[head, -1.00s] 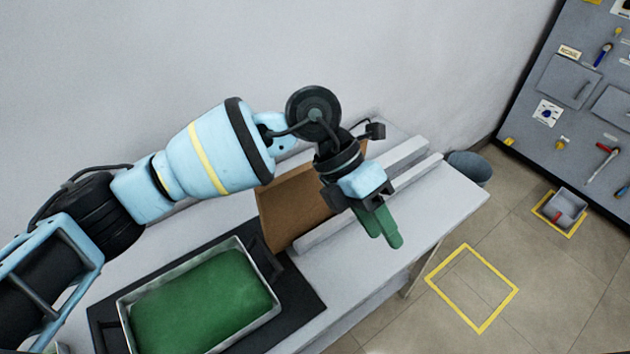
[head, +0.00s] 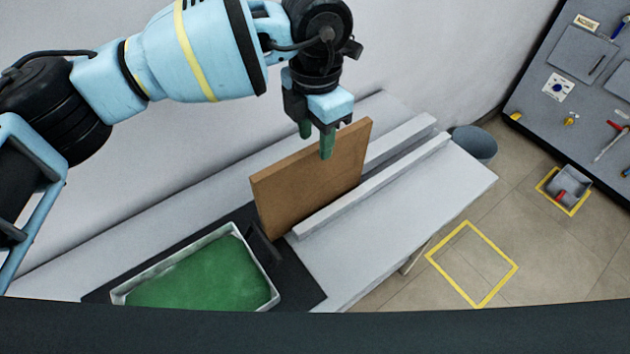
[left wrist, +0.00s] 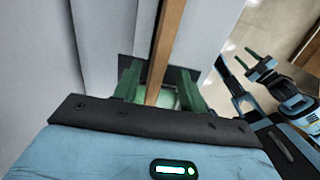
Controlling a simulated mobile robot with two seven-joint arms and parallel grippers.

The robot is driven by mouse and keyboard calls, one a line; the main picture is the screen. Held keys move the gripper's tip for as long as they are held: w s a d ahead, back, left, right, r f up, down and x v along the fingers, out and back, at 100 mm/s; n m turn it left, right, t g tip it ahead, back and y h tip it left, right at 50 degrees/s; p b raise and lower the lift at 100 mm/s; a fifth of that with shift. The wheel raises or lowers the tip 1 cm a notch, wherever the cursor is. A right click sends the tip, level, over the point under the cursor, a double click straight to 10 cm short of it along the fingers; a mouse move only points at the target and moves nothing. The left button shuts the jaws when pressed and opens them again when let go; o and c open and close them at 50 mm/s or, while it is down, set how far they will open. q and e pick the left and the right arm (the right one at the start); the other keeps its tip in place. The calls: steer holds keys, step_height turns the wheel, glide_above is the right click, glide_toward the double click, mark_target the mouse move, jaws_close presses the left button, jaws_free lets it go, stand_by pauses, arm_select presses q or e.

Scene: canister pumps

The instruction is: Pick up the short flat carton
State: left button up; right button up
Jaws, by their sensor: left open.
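The short flat carton (head: 315,182) is a brown slab standing upright on edge in a slot beside a pale rail on the bench. My left gripper (head: 316,143) is open, pointing down at the carton's top edge. In the left wrist view the carton (left wrist: 165,50) shows as a narrow brown strip between the two green fingers of the left gripper (left wrist: 158,85), with gaps on both sides. How far down the fingers reach is hard to tell.
A metal tray (head: 272,296) with a green filling sits on a black mat (head: 308,292) to the carton's front left. Pale rails (head: 400,172) run along the bench. A grey bin (head: 474,144) and yellow floor markings (head: 472,264) lie to the right.

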mark_target(315, 147)
arm_select(q)
steer(key=shift+w+f, duration=0.1)
steer(key=shift+f, duration=2.45)
steer(key=shift+c, duration=0.4)
jaws_close()
